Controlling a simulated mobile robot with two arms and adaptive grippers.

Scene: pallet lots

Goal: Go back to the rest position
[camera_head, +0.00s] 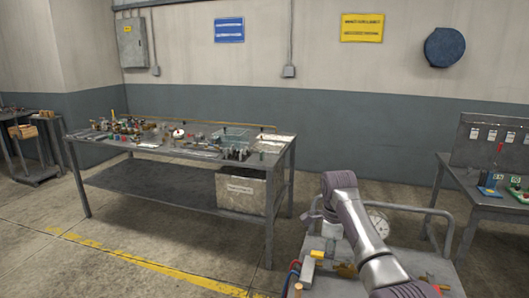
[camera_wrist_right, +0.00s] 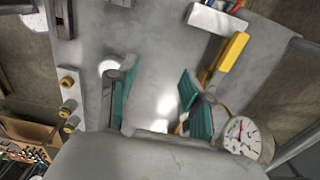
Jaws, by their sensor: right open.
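My right gripper (camera_wrist_right: 160,103) is open in the right wrist view. Its two teal-padded fingers stand apart with only bare grey surface between them, and it holds nothing. In the head view my right arm comes in from the lower right over a grey cart top (camera_head: 410,258); the gripper end is mostly hidden by the arm. My left gripper is not in view.
A round white dial (camera_wrist_right: 243,138) and a yellow-handled item (camera_wrist_right: 233,52) lie near the right finger. The dial also shows in the head view (camera_head: 379,223). A cluttered workbench (camera_head: 180,150) stands left, another table (camera_head: 470,187) right.

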